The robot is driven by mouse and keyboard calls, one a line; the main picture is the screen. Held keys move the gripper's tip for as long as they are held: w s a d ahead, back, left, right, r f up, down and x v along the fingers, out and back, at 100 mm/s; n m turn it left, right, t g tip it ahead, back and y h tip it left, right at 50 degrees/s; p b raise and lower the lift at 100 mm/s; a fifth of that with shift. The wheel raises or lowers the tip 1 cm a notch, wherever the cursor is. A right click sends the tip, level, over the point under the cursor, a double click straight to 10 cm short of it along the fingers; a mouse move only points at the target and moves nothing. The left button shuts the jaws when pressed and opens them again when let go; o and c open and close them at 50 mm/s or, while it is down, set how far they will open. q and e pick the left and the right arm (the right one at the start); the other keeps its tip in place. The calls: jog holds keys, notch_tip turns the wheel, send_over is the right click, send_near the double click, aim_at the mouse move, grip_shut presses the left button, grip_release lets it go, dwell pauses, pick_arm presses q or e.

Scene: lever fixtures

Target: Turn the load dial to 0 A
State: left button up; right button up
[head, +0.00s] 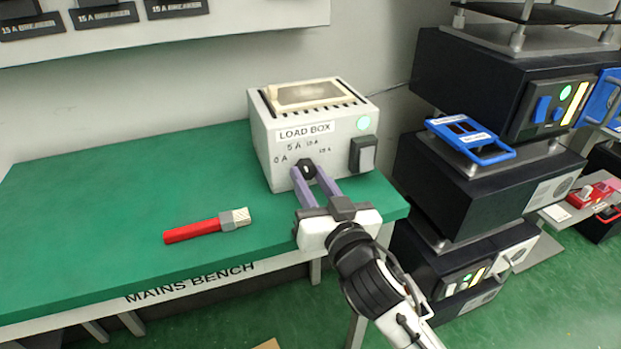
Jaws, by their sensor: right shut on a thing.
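The load box (268,152) is a cream box near the right end of the green bench. Its front carries a "LOAD BOX" label and the marks 0 A, 5 A, 10 A and a further one at the right. The black load dial (307,168) sits below these marks. My right gripper (309,178) comes in from the front right, its purple fingers shut on the dial from both sides. The fingers partly cover the dial, and I cannot tell which mark its pointer faces. My left gripper is not in view.
A red-handled tool (200,230) lies on the mains bench (90,215), left of my right gripper. The load box has a rocker switch (363,154) and a lit green lamp (364,123). Black stacked units (470,185) stand close on the right. The bench's left side is clear.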

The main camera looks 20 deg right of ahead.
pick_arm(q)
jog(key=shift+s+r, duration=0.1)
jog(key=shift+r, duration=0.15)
pick_arm(e)
jog(key=shift+n+p, duration=0.55)
jog(key=shift+n, duration=0.15)
jog(key=shift+d+r+n+p, duration=0.1)
jog(key=shift+n+p, duration=0.65)
jog(key=shift+n, duration=0.45)
jog(key=shift+n+p, duration=0.55)
jog(key=shift+n, duration=0.55)
jog(key=shift+n+p, duration=0.35)
jog(key=shift+n, duration=0.35)
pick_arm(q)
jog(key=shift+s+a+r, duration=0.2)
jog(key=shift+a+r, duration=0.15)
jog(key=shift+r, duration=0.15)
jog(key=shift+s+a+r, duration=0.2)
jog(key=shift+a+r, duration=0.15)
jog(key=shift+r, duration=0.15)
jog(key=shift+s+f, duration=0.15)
pick_arm(e)
jog(key=shift+n, duration=0.4)
